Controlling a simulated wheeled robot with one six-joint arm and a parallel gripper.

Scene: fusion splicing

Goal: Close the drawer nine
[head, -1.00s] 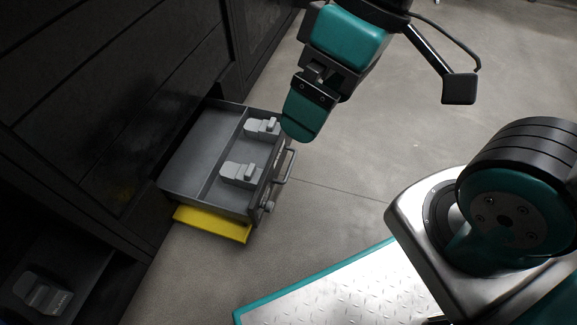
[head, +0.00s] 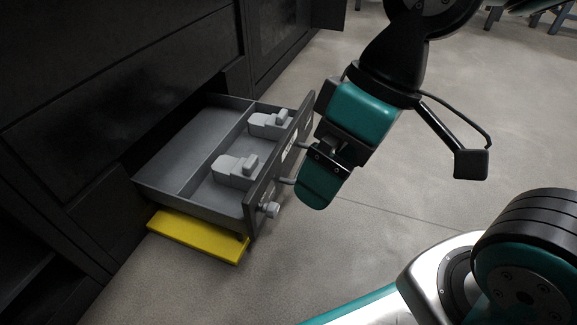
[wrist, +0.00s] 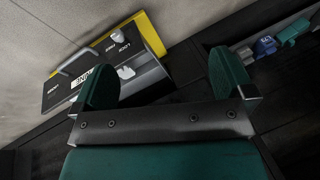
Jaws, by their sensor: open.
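Drawer nine (head: 188,133) is a grey tray pulled well out of the dark cabinet, with two light grey pieces in its right compartment. Its dark front (head: 257,191) carries a bar handle, partly hidden by my gripper, and a round knob near the lower end. My gripper (head: 316,192) is just outside the front, beside the handle; I cannot tell whether it touches. In the wrist view, the drawer front (wrist: 58,92) with its label reading NINE is at upper left, partly behind one finger. My gripper (wrist: 165,82) is open there, with nothing between its teal fingers.
A yellow slab (head: 195,237) is low under the drawer. The black cabinet (head: 90,80) fills the left side. Grey floor (head: 400,185) is open to the right. Blue and teal parts (wrist: 266,46) show at the right in the wrist view.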

